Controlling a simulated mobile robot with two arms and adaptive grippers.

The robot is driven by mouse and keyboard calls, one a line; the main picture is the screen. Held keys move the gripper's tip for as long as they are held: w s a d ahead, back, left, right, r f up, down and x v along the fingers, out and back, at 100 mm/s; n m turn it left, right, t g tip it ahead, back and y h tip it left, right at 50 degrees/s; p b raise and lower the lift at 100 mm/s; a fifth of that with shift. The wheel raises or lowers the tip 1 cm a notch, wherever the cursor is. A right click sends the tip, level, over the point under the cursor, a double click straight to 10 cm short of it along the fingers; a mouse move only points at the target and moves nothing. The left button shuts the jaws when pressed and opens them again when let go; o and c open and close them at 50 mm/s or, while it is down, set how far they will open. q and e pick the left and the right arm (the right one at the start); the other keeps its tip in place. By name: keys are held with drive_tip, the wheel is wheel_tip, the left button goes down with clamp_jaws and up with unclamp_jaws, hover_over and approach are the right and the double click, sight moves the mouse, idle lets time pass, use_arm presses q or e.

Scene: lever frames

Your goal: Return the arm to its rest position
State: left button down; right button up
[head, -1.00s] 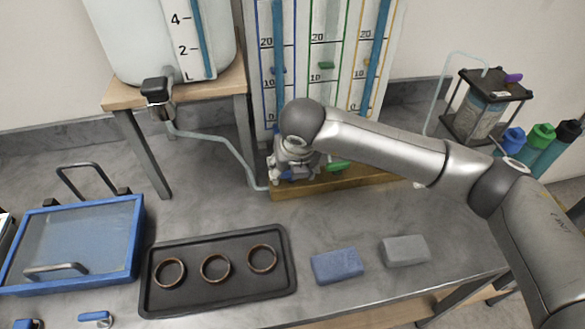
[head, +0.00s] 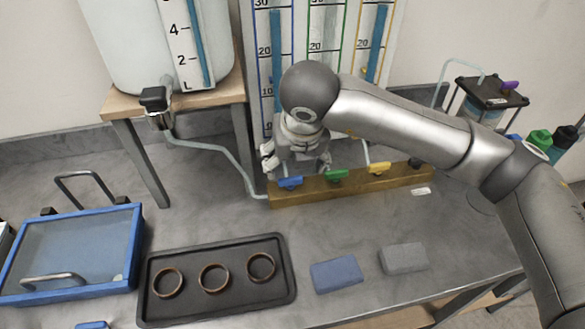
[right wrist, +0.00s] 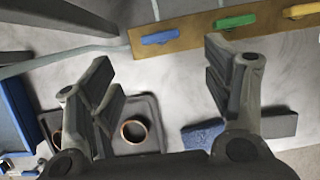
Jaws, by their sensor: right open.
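My right gripper (head: 296,163) hangs over the bench, just above and in front of the wooden valve block, near its blue lever (head: 290,182). In the right wrist view the fingers (right wrist: 165,95) are spread wide with nothing between them. The block (head: 355,187) also carries a green lever (head: 336,175), a yellow lever (head: 378,168) and a dark lever at its right end. The blue lever (right wrist: 161,37), green lever (right wrist: 235,21) and yellow lever (right wrist: 304,10) lie beyond the fingertips. My left gripper is not in view.
A black tray with three rings (head: 190,308) stands at the front. A blue block (head: 336,274) and a grey block (head: 403,258) lie right of it. A blue-framed box (head: 70,250) is at left. A tank stand (head: 180,98) and tube column board stand behind.

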drive_tip(key=shift+v, duration=0.9)
